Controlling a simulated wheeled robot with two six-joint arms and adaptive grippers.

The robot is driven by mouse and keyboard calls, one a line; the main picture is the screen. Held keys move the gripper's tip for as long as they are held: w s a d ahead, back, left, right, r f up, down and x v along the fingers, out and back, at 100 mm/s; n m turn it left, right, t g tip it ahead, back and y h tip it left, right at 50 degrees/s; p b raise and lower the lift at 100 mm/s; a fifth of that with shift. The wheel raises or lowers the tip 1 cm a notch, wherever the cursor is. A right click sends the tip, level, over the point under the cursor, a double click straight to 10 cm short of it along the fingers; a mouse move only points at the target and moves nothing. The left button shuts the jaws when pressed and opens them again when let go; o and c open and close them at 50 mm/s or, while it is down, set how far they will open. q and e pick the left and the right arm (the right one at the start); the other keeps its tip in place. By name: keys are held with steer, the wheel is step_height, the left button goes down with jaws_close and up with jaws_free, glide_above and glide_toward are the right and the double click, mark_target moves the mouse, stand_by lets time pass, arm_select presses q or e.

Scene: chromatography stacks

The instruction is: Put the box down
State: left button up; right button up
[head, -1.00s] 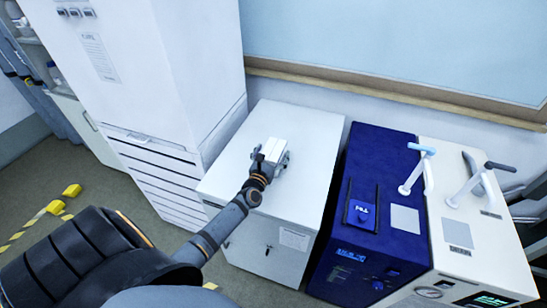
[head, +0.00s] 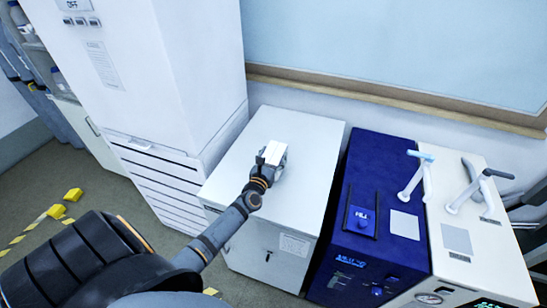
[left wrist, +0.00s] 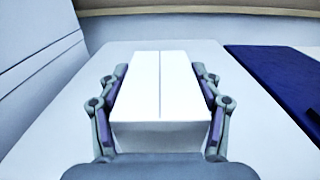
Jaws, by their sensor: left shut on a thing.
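A small white box (head: 273,152) is between the fingers of my left gripper (head: 270,160). In the left wrist view the box (left wrist: 160,90) shows a lengthwise seam, and the fingers of the gripper (left wrist: 160,105) close on both its sides. The box is over the top of a white cabinet (head: 308,150), whose top also shows in the left wrist view (left wrist: 270,140). I cannot tell whether the box touches that top. My right gripper is not in view.
A tall white unit (head: 165,90) stands left of the cabinet. A dark blue machine (head: 385,170) and a cream machine (head: 480,240) with handles stand to the right. The cabinet top around the box is clear. A wall with a ledge (head: 400,98) is behind.

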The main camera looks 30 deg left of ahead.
arm_select(q)
steer(key=s+r+p, duration=0.1)
steer(key=r, duration=0.1)
steer(key=s+d+r+p, duration=0.1)
steer(key=r+p, duration=0.1)
steer(key=r, duration=0.1)
steer(key=s+d+r+p, duration=0.1)
steer(key=r+p, duration=0.1)
steer(key=shift+s+d+r, duration=0.1)
steer(key=shift+s+r, duration=0.1)
steer(key=shift+s, duration=0.05)
steer(key=s+d+r, duration=0.4)
steer(key=s+d, duration=0.1)
steer(key=s, duration=0.3)
steer(key=shift+s+d, duration=0.15)
steer(key=shift+s, duration=0.1)
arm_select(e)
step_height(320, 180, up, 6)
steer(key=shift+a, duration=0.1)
